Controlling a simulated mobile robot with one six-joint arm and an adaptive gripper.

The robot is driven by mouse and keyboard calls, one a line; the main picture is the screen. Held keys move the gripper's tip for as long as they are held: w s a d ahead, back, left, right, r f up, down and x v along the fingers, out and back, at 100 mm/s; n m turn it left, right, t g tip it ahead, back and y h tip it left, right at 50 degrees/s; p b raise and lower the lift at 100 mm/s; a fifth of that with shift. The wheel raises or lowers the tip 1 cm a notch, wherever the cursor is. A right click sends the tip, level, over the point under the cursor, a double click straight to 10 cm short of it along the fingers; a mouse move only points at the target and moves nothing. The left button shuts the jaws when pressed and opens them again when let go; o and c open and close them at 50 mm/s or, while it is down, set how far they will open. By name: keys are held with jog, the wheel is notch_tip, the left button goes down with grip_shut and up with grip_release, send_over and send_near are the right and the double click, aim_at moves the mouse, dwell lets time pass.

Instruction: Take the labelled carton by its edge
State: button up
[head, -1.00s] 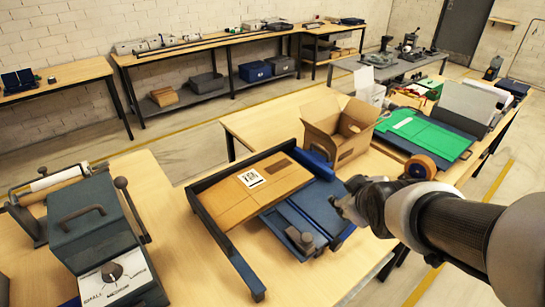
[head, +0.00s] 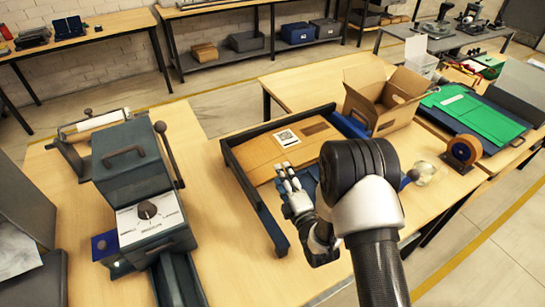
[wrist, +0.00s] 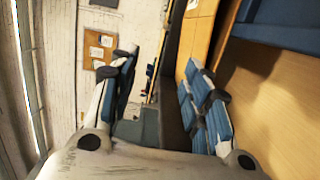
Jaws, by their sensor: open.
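The labelled carton (head: 268,152) is a flat brown board with a white printed label (head: 287,138) and a darker strip. In the head view it lies in a dark-railed frame (head: 259,207). My gripper (head: 286,174) is open at the carton's near side, fingers pointing toward it. In the wrist view the two blue-padded fingers of my gripper (wrist: 160,70) stand apart. A brown panel (wrist: 197,38), which looks like the carton, shows beyond the right finger. I cannot tell whether they touch.
An open cardboard box (head: 385,100) stands behind the frame. A tape roll (head: 462,152) and green sheets (head: 475,115) are at right. A dark machine with a dial (head: 140,185) stands at left. Bare tabletop shows in front of the frame.

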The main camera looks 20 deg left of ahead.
jog(key=b, duration=0.2)
send_near(275, 173)
jog(key=w+a, duration=0.1)
jog(key=w+a+f, duration=0.1)
jog(key=shift+w+a, duration=0.1)
jog(key=shift+w, duration=0.25)
jog(key=b+x, duration=0.1)
jog(key=x, duration=0.5)
jog(key=shift+w+a+b, duration=0.2)
jog(key=shift+w+b, duration=0.05)
jog(key=shift+b, duration=0.15)
jog(key=shift+r, duration=0.1)
jog(key=c, duration=0.9)
